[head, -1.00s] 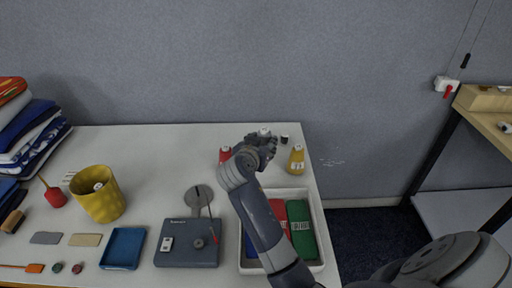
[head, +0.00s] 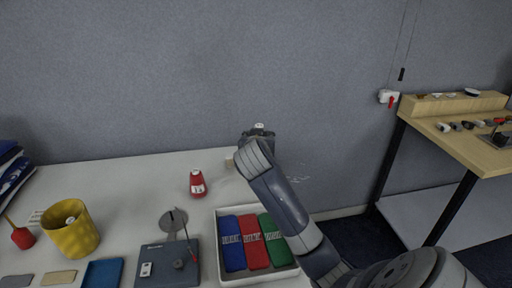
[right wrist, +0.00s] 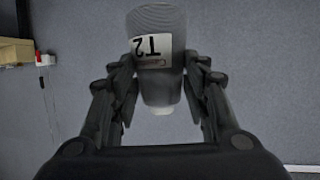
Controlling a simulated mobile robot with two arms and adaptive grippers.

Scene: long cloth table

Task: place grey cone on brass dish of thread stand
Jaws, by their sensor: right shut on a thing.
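The grey cone (right wrist: 160,75), with a white label reading T2, is between the fingers of my right gripper (right wrist: 160,95) in the right wrist view, which is shut on it. In the head view my right gripper (head: 258,135) is raised near the table's back right edge, with the cone's pale end (head: 259,127) showing above it. I cannot pick out a brass dish for certain. A dark device with a grey disc and a thin rod (head: 168,262) stands on the table. A small dark stand (head: 500,138) is partly cut off on the bench at right. My left gripper is not in view.
A red cone (head: 197,184) stands left of my right arm. A white tray (head: 262,278) holds blue, red and green packs. A yellow cup (head: 72,232) is at left. The wooden bench (head: 460,145) at right holds small items, with a floor gap before it.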

